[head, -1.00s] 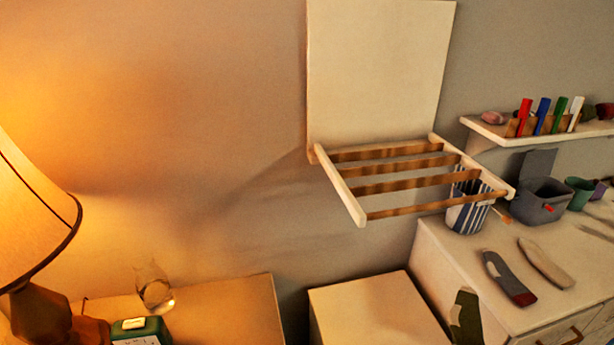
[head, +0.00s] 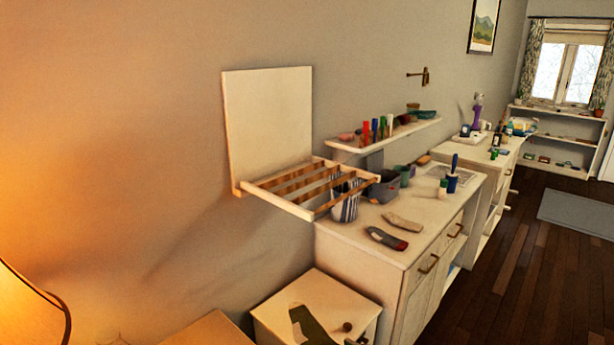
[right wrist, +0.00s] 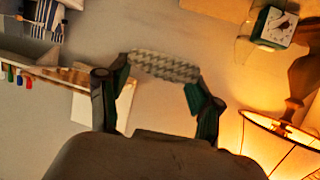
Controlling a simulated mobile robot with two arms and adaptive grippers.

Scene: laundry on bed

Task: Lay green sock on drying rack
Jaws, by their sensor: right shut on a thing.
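The drying rack (head: 276,203) is a pale wall-mounted frame with brown wooden bars, folded out flat below its upright back panel (head: 268,115). Its bars show empty. In the right wrist view my right gripper (right wrist: 165,68) is shut on a grey-green knitted piece (right wrist: 165,65), seemingly the green sock, stretched between the two fingertips. In the head view a dark olive shape (head: 312,326) shows at the bottom edge, below the rack; I cannot tell whether it is the sock or part of my gripper. My left gripper is in neither view.
A white dresser (head: 345,247) stands right of the rack, with a striped cup (head: 346,205), a grey bin (head: 384,188), and grey-red (head: 387,238) and beige (head: 402,222) flat pieces on top. A shelf (head: 385,137) holds coloured pens. A lamp (head: 28,315) glows at left.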

